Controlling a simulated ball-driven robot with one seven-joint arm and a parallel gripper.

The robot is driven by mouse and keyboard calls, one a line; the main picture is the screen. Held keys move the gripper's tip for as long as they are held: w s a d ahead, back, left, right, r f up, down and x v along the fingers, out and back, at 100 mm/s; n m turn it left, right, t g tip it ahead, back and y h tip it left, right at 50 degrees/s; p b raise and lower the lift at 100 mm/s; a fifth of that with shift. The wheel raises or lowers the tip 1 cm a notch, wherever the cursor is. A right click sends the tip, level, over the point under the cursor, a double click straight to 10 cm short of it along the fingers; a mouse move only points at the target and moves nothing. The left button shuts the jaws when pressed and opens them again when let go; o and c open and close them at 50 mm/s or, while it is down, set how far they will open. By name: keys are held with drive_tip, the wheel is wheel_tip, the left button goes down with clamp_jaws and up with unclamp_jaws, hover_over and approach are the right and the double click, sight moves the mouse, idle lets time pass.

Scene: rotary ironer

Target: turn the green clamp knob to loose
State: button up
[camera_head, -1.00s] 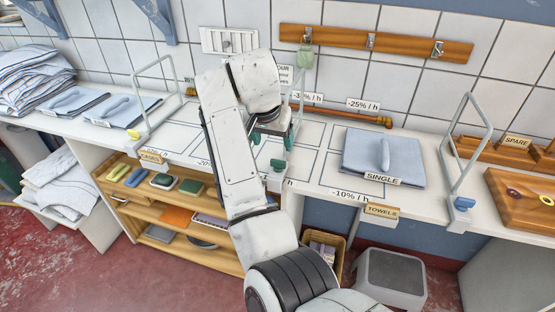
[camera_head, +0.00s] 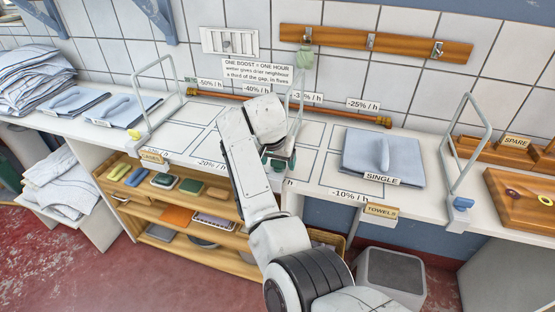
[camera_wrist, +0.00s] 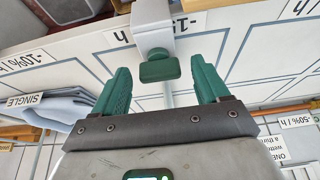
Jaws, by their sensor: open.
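The green clamp knob (camera_wrist: 158,70) is a dark green block on a pale grey clamp body (camera_wrist: 153,20) at the worktop's front edge. In the wrist view it shows between the two green fingers of my gripper (camera_wrist: 160,65), with a gap on each side. The fingers are open and do not visibly touch it. In the head view my gripper (camera_head: 278,162) is at the front edge of the worktop, and my arm and fingers largely hide the knob. Whether the knob is tight or loose I cannot tell.
A clamp with a yellow knob (camera_head: 134,134) stands to the left, one with a blue knob (camera_head: 462,203) to the right. A folded blue cloth (camera_head: 370,155) lies right of my gripper. Wooden shelves (camera_head: 200,235) are below the worktop; a grey stool (camera_head: 390,272) stands on the floor.

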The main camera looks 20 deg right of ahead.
drive_tip(key=c, duration=1.1)
drive_tip(key=shift+o, duration=0.2)
